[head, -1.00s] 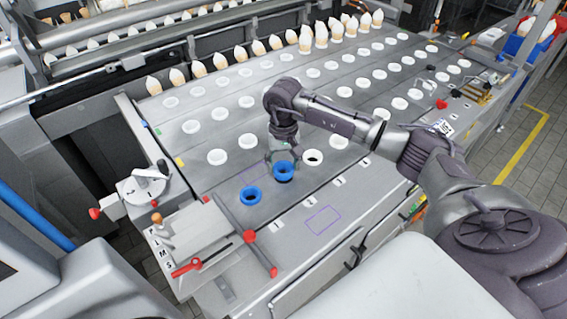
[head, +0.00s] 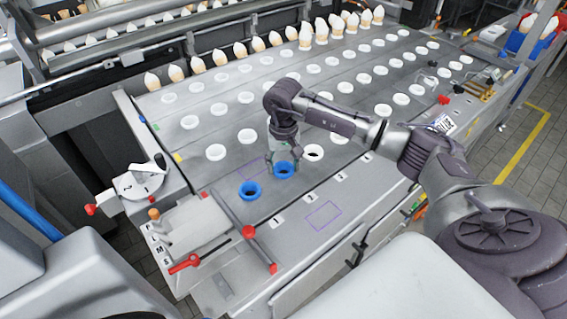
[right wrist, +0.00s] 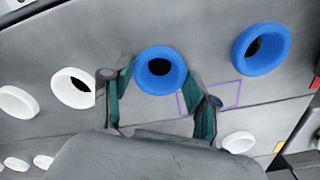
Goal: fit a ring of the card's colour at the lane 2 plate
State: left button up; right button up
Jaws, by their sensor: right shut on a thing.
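A blue ring (head: 284,171) is at the front end of lane 2, in line with the label 2 (head: 310,198). My right gripper (head: 284,158) is over it and shut on it. In the right wrist view the blue ring (right wrist: 160,70) lies between the two green fingers of the right gripper (right wrist: 157,78). I cannot tell whether it is fully seated on the plate, which it hides. Another blue ring (head: 250,190) sits at lane 1, and a white ring (head: 313,153) at lane 3. The card (head: 443,124) at the right appears to read BLUE. My left gripper is out of view.
Rows of white rings (head: 216,152) cover the deck behind, with white-tipped cones (head: 221,56) along the back. A red-ended bar (head: 249,231) and a dial lever (head: 147,183) stand front left. The outlined patch (head: 323,215) on the front ledge is bare.

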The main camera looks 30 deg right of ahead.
jog(key=shift+f, duration=0.2)
jog(key=o, duration=0.9)
jog(key=shift+r, duration=0.15)
notch_tip(320, 180, up, 12)
jog(key=shift+f, duration=0.1)
